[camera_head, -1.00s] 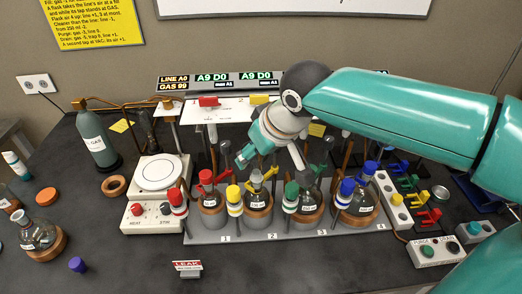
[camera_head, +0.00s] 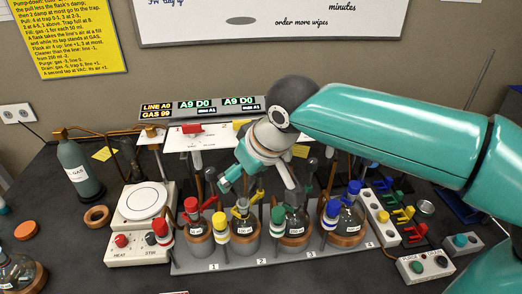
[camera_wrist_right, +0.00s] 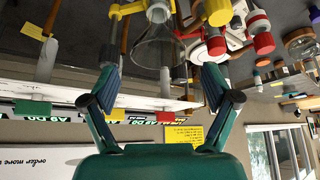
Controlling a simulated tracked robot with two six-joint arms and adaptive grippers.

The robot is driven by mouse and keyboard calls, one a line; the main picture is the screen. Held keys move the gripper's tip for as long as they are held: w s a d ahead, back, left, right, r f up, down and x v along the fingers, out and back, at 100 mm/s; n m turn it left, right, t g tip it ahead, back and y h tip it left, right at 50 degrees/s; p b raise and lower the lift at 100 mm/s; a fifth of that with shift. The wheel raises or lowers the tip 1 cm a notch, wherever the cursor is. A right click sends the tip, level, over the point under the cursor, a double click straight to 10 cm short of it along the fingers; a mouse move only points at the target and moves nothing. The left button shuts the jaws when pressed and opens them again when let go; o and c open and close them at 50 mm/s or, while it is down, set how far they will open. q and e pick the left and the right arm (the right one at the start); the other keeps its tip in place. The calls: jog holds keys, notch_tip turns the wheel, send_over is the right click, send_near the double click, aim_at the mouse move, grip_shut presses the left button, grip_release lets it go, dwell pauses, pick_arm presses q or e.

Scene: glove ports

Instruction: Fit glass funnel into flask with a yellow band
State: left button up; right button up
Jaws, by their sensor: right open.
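My right gripper (camera_head: 257,184) is open above the row of flasks, over the second place. In the right wrist view, which is upside down, its two fingers (camera_wrist_right: 160,82) are apart. The clear glass funnel (camera_wrist_right: 158,50) shows just beyond and between them, wide mouth toward the gripper, not clasped. Its narrow end points to yellow parts (camera_wrist_right: 158,12); whether it sits in the flask neck cannot be told. The flask with a yellow band (camera_head: 245,228) stands at place 2, its neck partly covered by yellow fittings. My left gripper is not in view.
Flasks with red (camera_head: 197,230), green (camera_head: 293,228) and blue (camera_head: 347,222) fittings stand close beside it on a grey rack (camera_head: 230,262). Upright coloured taps crowd the front. A white hotplate (camera_head: 143,203) is at left, a control box (camera_head: 426,265) at right.

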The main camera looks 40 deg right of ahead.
jog(key=v, duration=1)
jog(key=shift+f, duration=0.1)
